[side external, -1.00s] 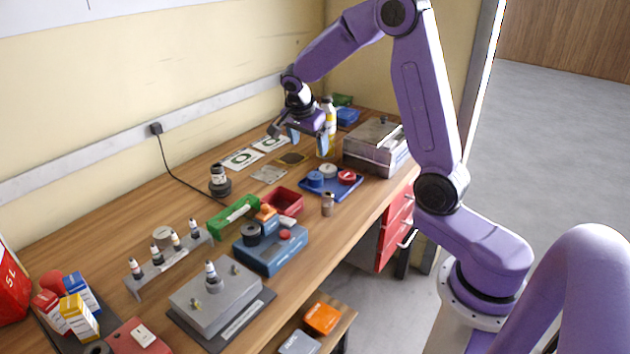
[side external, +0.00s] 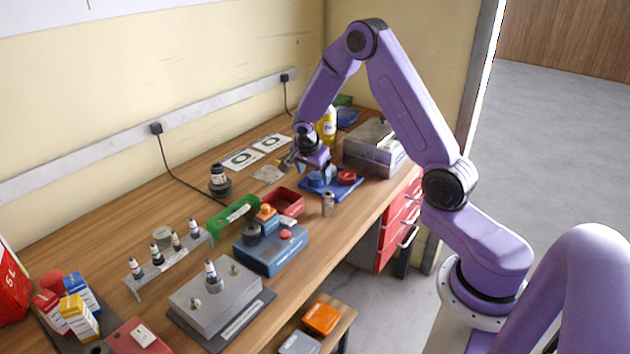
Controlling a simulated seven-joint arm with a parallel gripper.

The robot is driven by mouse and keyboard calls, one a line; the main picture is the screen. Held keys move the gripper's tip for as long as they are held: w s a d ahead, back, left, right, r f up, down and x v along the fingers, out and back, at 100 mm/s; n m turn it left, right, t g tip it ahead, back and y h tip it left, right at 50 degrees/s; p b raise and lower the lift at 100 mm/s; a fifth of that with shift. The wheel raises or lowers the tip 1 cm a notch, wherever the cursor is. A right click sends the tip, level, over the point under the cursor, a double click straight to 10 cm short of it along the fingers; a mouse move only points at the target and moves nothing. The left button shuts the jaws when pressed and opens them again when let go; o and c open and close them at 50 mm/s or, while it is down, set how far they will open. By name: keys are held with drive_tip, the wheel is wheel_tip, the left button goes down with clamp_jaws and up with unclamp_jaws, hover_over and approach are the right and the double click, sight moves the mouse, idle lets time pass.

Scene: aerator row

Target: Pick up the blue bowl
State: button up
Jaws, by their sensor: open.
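A small round blue bowl (side external: 315,180) sits at the left of a flat blue tray (side external: 337,192) on the workbench. A red round dish (side external: 347,176) sits on the same tray to its right. My gripper (side external: 315,173) points down at the bowl, low over the tray, with its fingers apart. The fingers are also bluish, so I cannot tell whether they touch the bowl. The gripper partly hides the bowl, and the white round piece on the tray is hidden behind it.
A grey metal box (side external: 368,157) stands behind the tray, with a yellow bottle (side external: 327,124) beyond the gripper. A small jar (side external: 328,204) stands in front. A red bin (side external: 284,202) and a green bin (side external: 234,214) lie to the left.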

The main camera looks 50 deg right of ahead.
drive_tip(key=shift+x, duration=0.75)
drive_tip(key=c, duration=1.1)
drive_tip(key=shift+c, duration=0.2)
